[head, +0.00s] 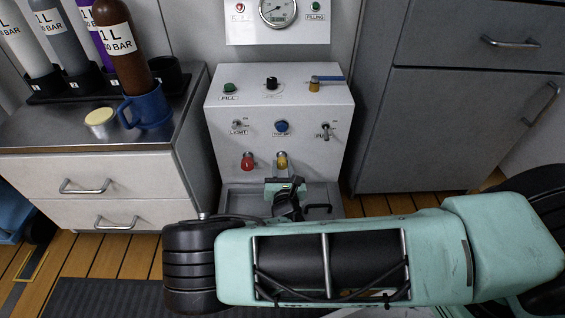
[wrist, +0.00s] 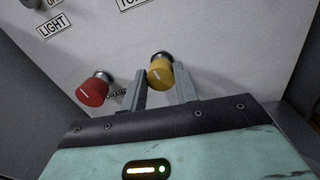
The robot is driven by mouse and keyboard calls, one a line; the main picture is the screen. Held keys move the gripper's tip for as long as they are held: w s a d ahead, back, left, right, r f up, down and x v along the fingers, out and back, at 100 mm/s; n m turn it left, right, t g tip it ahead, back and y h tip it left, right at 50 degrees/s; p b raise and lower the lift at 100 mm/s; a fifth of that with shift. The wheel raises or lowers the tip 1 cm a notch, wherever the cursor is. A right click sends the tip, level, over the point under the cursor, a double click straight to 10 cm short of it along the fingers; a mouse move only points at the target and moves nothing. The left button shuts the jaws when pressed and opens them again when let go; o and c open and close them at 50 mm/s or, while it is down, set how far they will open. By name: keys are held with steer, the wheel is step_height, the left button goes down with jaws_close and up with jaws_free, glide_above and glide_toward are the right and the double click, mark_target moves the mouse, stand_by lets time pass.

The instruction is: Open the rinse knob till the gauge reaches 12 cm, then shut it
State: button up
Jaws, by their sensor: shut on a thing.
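My gripper (wrist: 161,83) is shut on this knob, one finger on each side. In the head view my gripper (head: 284,184) reaches the panel from below. I cannot read a rinse label by the yellow knob. A round gauge (head: 278,10) is at the top of the head view, cut off by the frame edge; its reading is too small to tell.
A red knob (wrist: 92,92) sits close left of my gripper, with a partly hidden label between. Above are a blue button (head: 281,127), two switches and a blue-handled valve (head: 315,84). A blue mug (head: 149,108) and bottles stand on the left counter.

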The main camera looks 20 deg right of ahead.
steer(key=n+p, duration=0.1)
steer(key=p, duration=0.1)
steer(key=n+p, duration=0.2)
steer(key=shift+r+n, duration=0.2)
steer(key=shift+n, duration=0.1)
steer(key=n+p, duration=0.3)
steer(key=n, duration=0.1)
steer(key=shift+f+g, duration=0.15)
steer(key=shift+g, duration=0.15)
steer(key=n+p, duration=0.1)
steer(key=n, duration=0.3)
steer(key=shift+a+f+n, duration=0.1)
steer(key=shift+f+n, duration=0.05)
steer(key=shift+n, duration=0.15)
steer(key=shift+n+h, duration=0.5)
steer(key=shift+n, duration=1.6)
steer(key=o, duration=1)
steer(key=shift+c, duration=0.2)
steer(key=p+v, duration=0.4)
steer(key=v, duration=1.3)
steer(key=shift+s+r+p, duration=0.2)
steer(key=shift+r+p, duration=0.05)
steer(key=shift+p, duration=0.1)
